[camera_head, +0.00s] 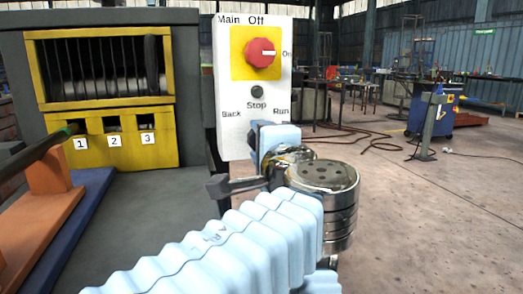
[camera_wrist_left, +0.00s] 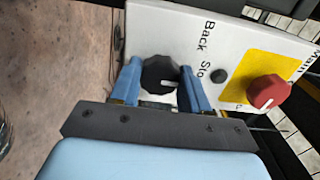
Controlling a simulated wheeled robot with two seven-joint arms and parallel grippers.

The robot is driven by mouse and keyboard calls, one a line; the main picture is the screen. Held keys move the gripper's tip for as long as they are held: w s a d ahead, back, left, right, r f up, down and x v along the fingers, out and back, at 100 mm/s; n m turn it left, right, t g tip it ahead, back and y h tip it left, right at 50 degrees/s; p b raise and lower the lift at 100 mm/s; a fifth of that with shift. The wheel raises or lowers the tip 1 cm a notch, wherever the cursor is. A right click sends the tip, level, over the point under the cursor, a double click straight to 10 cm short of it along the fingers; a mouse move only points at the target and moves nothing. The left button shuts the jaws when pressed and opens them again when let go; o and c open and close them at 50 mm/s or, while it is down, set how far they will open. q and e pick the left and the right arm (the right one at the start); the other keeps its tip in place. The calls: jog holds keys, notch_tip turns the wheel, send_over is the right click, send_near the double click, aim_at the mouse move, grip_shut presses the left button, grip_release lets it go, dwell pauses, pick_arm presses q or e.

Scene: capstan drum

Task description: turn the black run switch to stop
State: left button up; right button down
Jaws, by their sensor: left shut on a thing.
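The black run switch (camera_wrist_left: 158,73) is a round knob on the white control panel (camera_head: 233,90), below the labels Back, Stop and Run. My left gripper (camera_wrist_left: 160,88) has its blue fingers on either side of the knob, shut on it. The white mark on the knob appears to point to the lower right in the wrist view, towards the Run side; the Run label is hidden there by a finger. In the head view my left gripper (camera_head: 272,140) and wrist hide the switch. My right gripper is not in view.
A red main switch (camera_head: 261,53) on a yellow plate sits higher on the panel, its white mark towards On. A small dark round fitting (camera_head: 257,91) is above the Stop label. A yellow barred housing (camera_head: 110,90) with numbered openings stands left.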

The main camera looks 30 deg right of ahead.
pick_arm(q)
jog(key=shift+f, duration=0.1)
dwell(0.3)
jog(key=o, duration=1.1)
jog(key=shift+c, duration=0.2)
jog(key=v, duration=1.3)
jog(key=shift+s+b, duration=0.35)
jog(key=shift+s, duration=0.05)
